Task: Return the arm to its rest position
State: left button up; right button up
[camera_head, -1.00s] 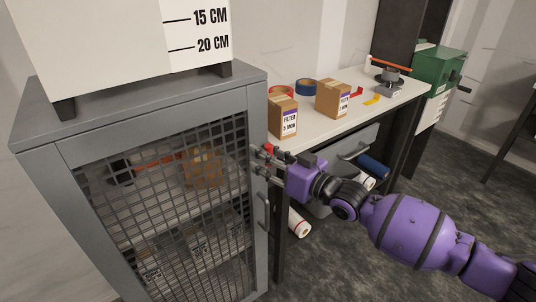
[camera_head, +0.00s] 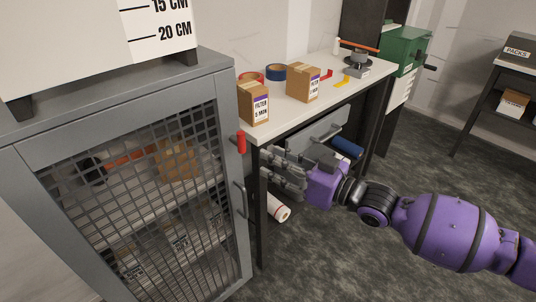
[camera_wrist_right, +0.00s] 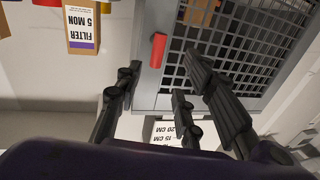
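My right arm (camera_head: 445,225) comes in from the right in the head view. Its purple-bodied right gripper (camera_head: 266,168) is in front of the workbench's left end, just right of the grey mesh-door cabinet (camera_head: 217,68). The right wrist view shows the dark fingers of this gripper (camera_wrist_right: 160,92) spread apart with nothing between them. A red handle (camera_head: 241,142) on the cabinet's edge is apart from the fingers; it also shows in the right wrist view (camera_wrist_right: 157,50). My left gripper is in neither view.
The white workbench (camera_head: 325,108) holds two filter boxes (camera_head: 254,103) (camera_head: 303,83), red tape (camera_head: 251,78) and blue tape (camera_head: 276,72). A white roll (camera_head: 278,207) lies below. The cabinet door has a grey handle (camera_head: 239,199). Open floor (camera_head: 380,275) lies at the right.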

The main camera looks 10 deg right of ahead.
dwell(0.4)
jog(key=s+d+f+m+h+p, duration=0.35)
jog(key=s+f+h+p, duration=0.4)
jog(key=s+f, duration=0.95)
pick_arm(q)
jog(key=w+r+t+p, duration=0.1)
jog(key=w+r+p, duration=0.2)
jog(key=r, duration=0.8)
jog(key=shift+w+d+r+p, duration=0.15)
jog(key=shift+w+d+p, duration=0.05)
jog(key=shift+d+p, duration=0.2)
pick_arm(e)
jog(key=s+d+f+m+g+h, duration=0.1)
jog(key=s+d+f, duration=0.1)
jog(key=s, duration=0.6)
jog(key=s+d+f+m+g+h, duration=0.1)
jog(key=s+d+f+m+h, duration=0.1)
jog(key=s, duration=0.6)
jog(key=s+d+f+m+g+h, duration=0.1)
jog(key=s+d+f+m+h, duration=0.1)
jog(key=s, duration=0.6)
notch_tip(320, 180, down, 2)
jog(key=shift+s+d+f, duration=0.15)
jog(key=shift+s+d, duration=0.2)
jog(key=shift+d, duration=0.2)
